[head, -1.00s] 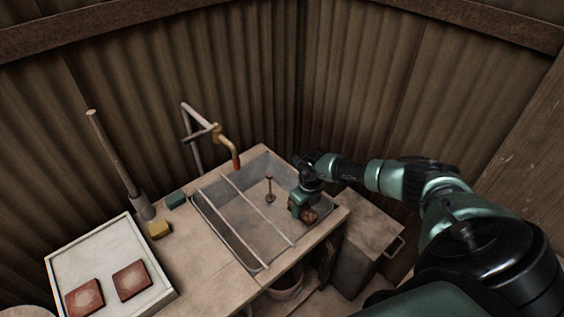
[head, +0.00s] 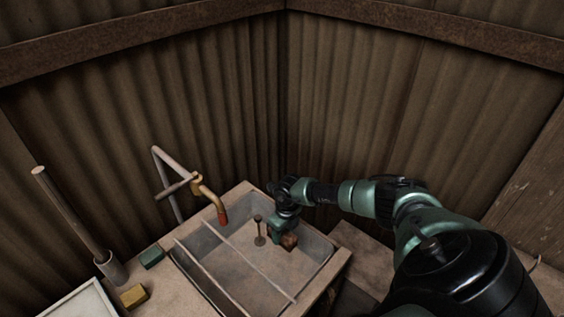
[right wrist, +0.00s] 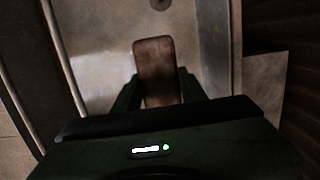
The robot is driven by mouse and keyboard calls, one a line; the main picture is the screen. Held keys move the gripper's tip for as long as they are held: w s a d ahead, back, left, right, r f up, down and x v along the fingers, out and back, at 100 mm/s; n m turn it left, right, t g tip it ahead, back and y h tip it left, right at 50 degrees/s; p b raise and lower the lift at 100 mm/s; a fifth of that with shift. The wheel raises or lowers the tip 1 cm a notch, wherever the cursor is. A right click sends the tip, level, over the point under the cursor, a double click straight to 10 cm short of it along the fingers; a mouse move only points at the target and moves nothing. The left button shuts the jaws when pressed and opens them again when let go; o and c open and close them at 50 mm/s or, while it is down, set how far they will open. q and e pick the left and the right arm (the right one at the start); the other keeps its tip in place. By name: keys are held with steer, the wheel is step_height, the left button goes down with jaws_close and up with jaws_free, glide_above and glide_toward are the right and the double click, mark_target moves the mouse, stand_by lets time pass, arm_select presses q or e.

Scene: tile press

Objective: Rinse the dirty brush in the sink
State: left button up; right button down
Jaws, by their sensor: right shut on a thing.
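My right gripper (head: 286,230) is shut on the brush (head: 289,242), a small brown block, at the right side of the grey sink (head: 318,268). In the right wrist view, the brush (right wrist: 153,58) sticks out between the fingers (right wrist: 156,92) over the sink floor. I cannot tell whether it touches the floor, and its bristles cannot be made out. The brass tap (head: 210,198) with a red spout end hangs over the sink's back left part, apart from the brush. No water stream shows. My left gripper is not in view.
A thin upright plug-like piece (head: 259,232) stands in the sink just left of the gripper. Two rails (head: 242,262) cross the basin. A green block (head: 152,256), a yellow block (head: 134,296) and a pole in a holder (head: 108,266) are on the left counter. Corrugated walls close the back.

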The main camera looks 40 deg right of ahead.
mark_target(282, 240)
step_height(282, 240, down, 4)
steer(key=b, duration=0.2)
steer(key=shift+s+r+b, duration=0.15)
steer(key=shift+r+b, duration=0.05)
steer(key=shift+b, duration=0.2)
step_height(282, 240, down, 15)
steer(key=b, duration=1.3)
steer(key=shift+r, duration=0.15)
stand_by(1.3)
step_height(282, 240, up, 22)
steer(key=p, duration=1.9)
stand_by(1.0)
